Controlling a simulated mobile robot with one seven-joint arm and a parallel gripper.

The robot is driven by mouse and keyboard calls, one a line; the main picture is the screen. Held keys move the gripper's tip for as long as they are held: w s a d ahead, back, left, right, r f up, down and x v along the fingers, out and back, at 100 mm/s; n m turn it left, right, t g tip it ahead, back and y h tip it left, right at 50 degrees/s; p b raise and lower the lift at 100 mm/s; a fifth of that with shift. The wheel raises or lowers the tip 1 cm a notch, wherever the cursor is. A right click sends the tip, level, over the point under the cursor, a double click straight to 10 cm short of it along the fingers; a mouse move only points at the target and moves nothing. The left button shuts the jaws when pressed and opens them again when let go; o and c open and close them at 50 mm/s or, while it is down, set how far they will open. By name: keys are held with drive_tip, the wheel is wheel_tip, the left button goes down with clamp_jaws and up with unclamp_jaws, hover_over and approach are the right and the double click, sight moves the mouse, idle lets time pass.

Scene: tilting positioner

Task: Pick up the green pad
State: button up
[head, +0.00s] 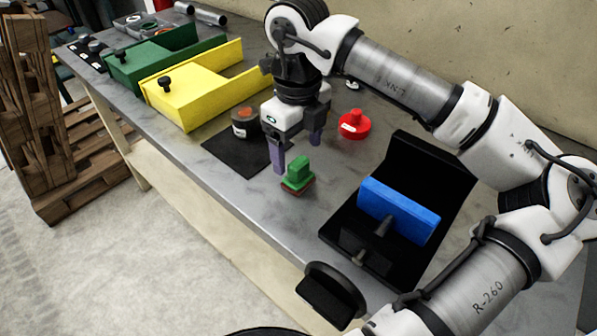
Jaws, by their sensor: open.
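The green pad (298,172) is a small green block with a raised grip on a reddish-brown base. It sits on the grey table near the front edge, in the middle of the head view. My gripper (296,154) is open with its two purple-grey fingers pointing down. The fingers are above and just behind the pad in the picture, the left finger close to its left side. I cannot tell the exact gap between them. Nothing is between the fingers that I can see.
A red round object (354,125) stands right of my gripper. A dark jar (244,124) stands on a black mat (232,158) to the left. A black tilting fixture with a blue block (398,210) is at right. Yellow (190,98) and green (150,68) trays lie further left.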

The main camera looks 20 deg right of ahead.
sight(299, 161)
drive_tip(key=shift+f+p, duration=0.7)
drive_tip(key=shift+f, duration=2.15)
drive_tip(key=shift+d, duration=0.1)
drive_tip(key=shift+c, duration=0.2)
drive_tip(key=c, duration=1.1)
drive_tip(key=shift+r, duration=0.15)
wheel_tip(299, 161, up, 28)
drive_tip(key=p, duration=1.4)
drive_tip(key=shift+p, duration=0.3)
